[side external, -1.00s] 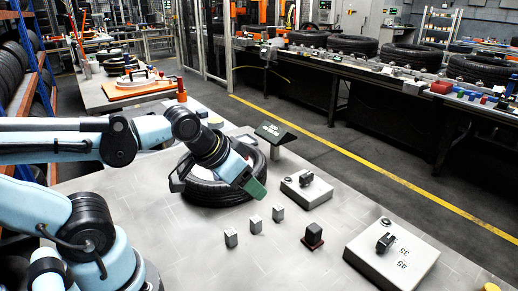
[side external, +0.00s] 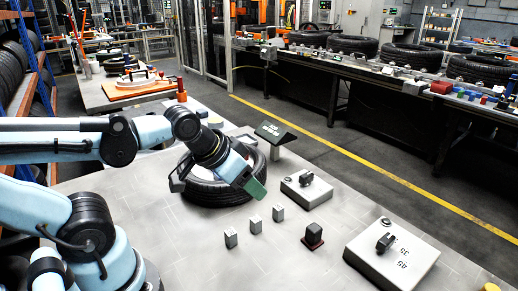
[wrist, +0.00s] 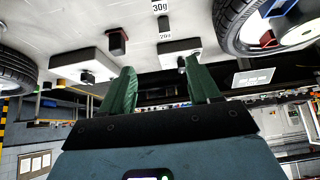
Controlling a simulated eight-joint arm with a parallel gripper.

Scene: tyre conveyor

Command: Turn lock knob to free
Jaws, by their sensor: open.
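Two pale grey boxes with black knobs stand on the table. The smaller box (side external: 296,190) carries a black knob (side external: 306,179) and a small round button. The larger box (side external: 375,262) carries another black knob (side external: 386,241) beside the printed numbers 35 and 45. No label tells me which is the lock knob. My gripper (side external: 255,190) hangs in the air to the left of the smaller box, apart from both knobs. In the wrist view my gripper (wrist: 162,78) has its green fingers apart with nothing between them. The two boxes also show there, beyond the fingertips.
A tyre (side external: 205,194) lies under and behind my gripper, partly hidden by it. Several small grey weights (side external: 255,224) and a black block on a red base (side external: 313,236) stand in front. A dark tilted display (side external: 273,132) stands behind.

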